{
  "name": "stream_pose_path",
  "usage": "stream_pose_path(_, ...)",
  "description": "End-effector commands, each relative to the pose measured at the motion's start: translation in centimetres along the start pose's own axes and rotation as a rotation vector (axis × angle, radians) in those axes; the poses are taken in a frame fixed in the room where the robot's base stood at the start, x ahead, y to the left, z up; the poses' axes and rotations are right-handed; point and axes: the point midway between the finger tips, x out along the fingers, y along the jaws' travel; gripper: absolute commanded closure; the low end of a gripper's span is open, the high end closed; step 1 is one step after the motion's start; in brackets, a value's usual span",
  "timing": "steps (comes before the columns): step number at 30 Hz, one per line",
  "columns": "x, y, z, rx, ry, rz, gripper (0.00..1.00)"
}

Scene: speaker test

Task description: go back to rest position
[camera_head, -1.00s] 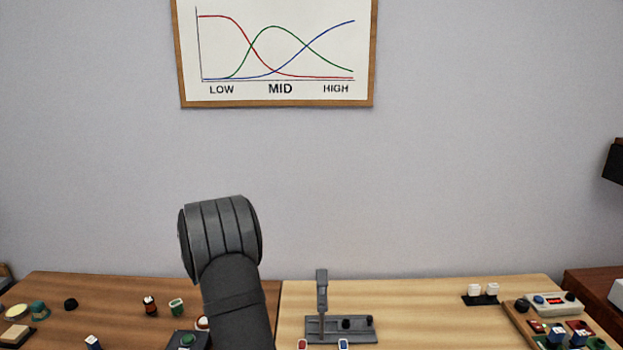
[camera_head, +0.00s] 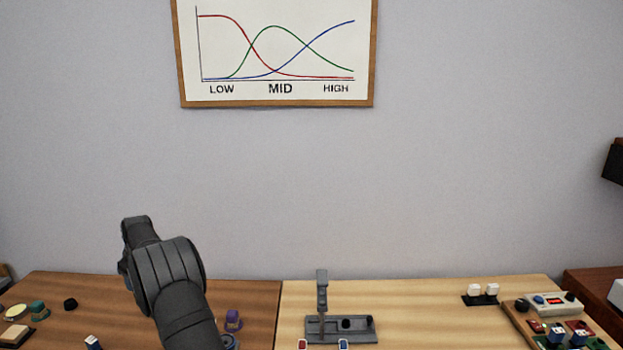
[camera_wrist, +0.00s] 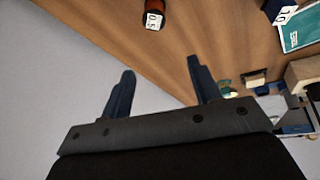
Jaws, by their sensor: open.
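My gripper (camera_wrist: 161,66) shows in the wrist view with its two dark fingers spread apart and nothing between them. It is tilted over the table, with the grey wall to its left and brown wood to its upper right. In the head view my dark arm rises over the left, darker table; the fingertips cannot be made out there.
A grey stand (camera_head: 341,328) is on the lighter table (camera_head: 420,300). A wooden board (camera_head: 514,312) with modules and white blocks (camera_head: 483,290) are at right. A purple item (camera_head: 233,319) is beside my arm. A dark-red bottle (camera_wrist: 155,14) lies ahead of the fingers.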

Motion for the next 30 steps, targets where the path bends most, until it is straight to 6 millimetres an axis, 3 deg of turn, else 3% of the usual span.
stream_pose_path(6,1.3,-3.0,-3.3,-0.094,0.014,-0.027,0.43)
stream_pose_path(15,5.4,-6.4,-5.8,-0.089,0.012,-0.026,0.43)
stream_pose_path(21,7.2,-7.9,-7.1,-0.087,0.013,-0.024,0.43)
stream_pose_path(30,8.2,-8.8,-7.8,-0.086,0.013,-0.024,0.43)
